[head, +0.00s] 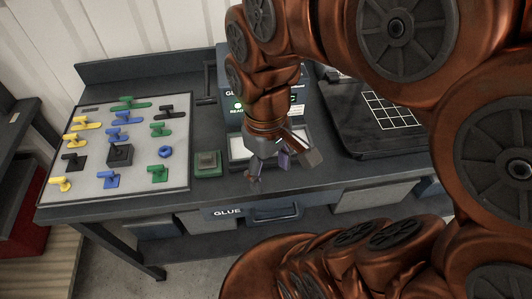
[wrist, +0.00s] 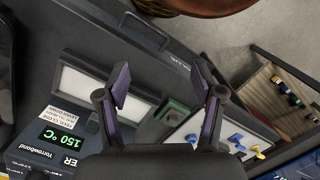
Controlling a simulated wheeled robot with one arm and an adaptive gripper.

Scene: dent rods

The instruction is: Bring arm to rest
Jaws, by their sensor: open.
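My gripper (head: 278,168) is open and hangs near the front of the workbench, over the white pad of the glue machine (head: 298,108). In the wrist view my gripper (wrist: 162,85) shows its two purple-padded fingers wide apart, with nothing held between them. My copper-coloured arm reaches in from the right in the head view and covers part of the glue machine and bench.
A light board (head: 85,180) with yellow, blue, green and black pieces lies on the bench (head: 325,180) at left. A small green block (head: 207,160) sits beside it. A dark plate with a white grid (head: 392,112) is at right. A red bin (head: 22,225) stands far left.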

